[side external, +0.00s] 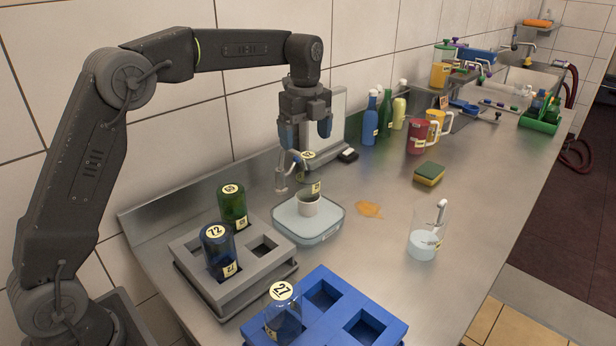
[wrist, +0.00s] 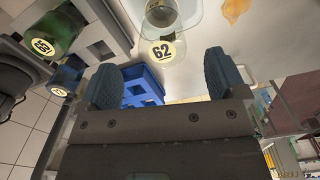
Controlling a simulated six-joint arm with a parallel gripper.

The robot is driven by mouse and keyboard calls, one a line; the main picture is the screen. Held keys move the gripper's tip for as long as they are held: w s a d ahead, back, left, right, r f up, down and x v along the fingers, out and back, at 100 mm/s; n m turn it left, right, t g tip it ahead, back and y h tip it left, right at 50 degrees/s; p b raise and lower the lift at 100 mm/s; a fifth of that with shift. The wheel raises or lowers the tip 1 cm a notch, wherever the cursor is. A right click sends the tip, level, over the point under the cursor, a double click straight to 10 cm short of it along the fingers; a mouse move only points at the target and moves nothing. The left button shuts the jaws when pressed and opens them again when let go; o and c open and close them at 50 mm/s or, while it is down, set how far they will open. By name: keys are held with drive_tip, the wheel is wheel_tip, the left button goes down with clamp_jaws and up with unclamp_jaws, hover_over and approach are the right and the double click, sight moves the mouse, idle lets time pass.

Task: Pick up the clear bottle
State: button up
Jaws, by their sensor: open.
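My gripper (side external: 307,136) points down above this bottle, open and empty; both fingers also show in the wrist view (wrist: 165,78). A see-through bottle marked "27" (side external: 284,318) sits in the blue rack.
A grey rack (side external: 205,288) holds a green bottle (side external: 232,205) and a blue bottle (side external: 218,248). The blue rack (side external: 377,305) has empty sockets. A sponge (side external: 429,173) and orange spill (side external: 369,209) lie right. Several bottles and jugs stand behind, near the wall.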

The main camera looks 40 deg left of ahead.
sight(309, 155)
drive_tip(key=f, duration=0.5)
drive_tip(key=d+f, duration=0.1)
drive_tip(key=f, duration=0.1)
drive_tip(key=shift+f, duration=0.2)
drive_tip(key=c, duration=1.2)
drive_tip(key=shift+r, duration=0.15)
